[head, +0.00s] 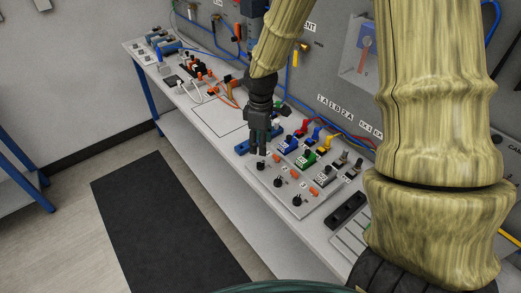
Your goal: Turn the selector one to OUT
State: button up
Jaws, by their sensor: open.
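A light panel (312,206) on the bench carries a front row of three small black knobs, which look like the selectors: a near-left one (261,166), a middle one (278,182) and a right one (297,200). Their labels and pointer directions are too small to read, so I cannot tell which is marked one. My gripper (258,151) points down just above the near-left knob, with its dark fingers open. I cannot tell whether the fingers touch the knob or stand apart from it.
Small orange parts (295,174) sit beside the knobs. Blue, green and grey switch blocks (309,158) with coloured levers stand behind them. Cables (222,88) and connectors crowd the bench's far end. A black mat (165,225) lies on clear floor in front.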

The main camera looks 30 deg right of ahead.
jog(key=shift+r, duration=1.25)
